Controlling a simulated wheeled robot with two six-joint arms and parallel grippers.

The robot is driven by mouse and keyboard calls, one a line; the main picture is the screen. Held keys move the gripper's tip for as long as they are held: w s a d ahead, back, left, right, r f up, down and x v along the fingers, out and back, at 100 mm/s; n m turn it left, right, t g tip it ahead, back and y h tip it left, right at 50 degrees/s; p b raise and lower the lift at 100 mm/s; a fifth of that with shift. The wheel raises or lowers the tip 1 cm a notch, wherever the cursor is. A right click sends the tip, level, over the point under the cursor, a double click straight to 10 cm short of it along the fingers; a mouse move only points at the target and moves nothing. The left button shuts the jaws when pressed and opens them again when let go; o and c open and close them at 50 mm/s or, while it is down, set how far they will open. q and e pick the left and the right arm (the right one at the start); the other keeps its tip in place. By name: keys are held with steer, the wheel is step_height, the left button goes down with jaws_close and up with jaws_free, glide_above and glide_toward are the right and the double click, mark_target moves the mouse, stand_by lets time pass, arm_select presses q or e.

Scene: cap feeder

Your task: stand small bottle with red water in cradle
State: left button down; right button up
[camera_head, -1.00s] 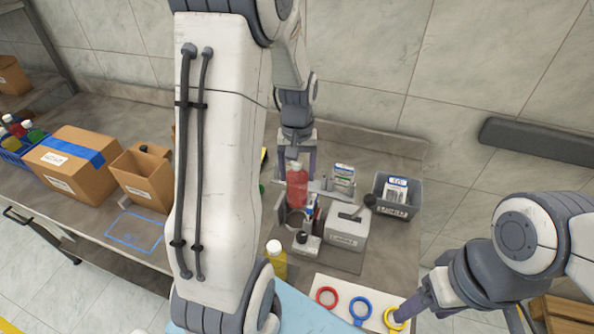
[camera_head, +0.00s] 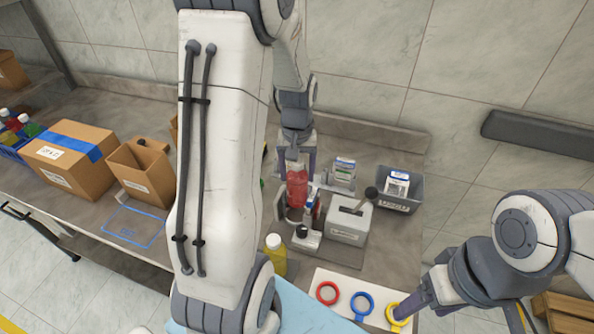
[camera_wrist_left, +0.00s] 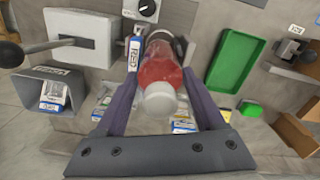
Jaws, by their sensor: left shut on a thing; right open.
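A small bottle with red water (camera_head: 297,190) and a white cap is upright in the head view. My left gripper (camera_head: 297,165) is shut on it, with one finger on each side. The left wrist view shows the red bottle (camera_wrist_left: 160,75) between both fingers, its white cap towards the camera. The bottle is at a grey ring-shaped cradle (camera_head: 294,215) beside the feeder; I cannot tell whether its base rests in it. My right gripper (camera_head: 398,312) is open near the yellow ring at the front right, its fingertips partly hidden.
A grey feeder box with a lever (camera_head: 350,222) stands right of the bottle. A yellow bottle (camera_head: 275,256) stands in front. A grey bin (camera_head: 400,190) is at the right. Coloured rings lie on a white board (camera_head: 340,284). A green tray (camera_wrist_left: 234,62) shows in the wrist view.

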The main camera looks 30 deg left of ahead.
arm_select(q)
steer(key=shift+f+b, duration=1.55)
steer(key=shift+f, duration=0.65)
steer(key=shift+r, duration=0.1)
jaws_free()
steer(key=shift+c, duration=1.4)
step_height(320, 180, up, 11)
steer(key=p, duration=1)
steer(key=shift+r+p, duration=0.15)
steer(key=shift+p, duration=0.2)
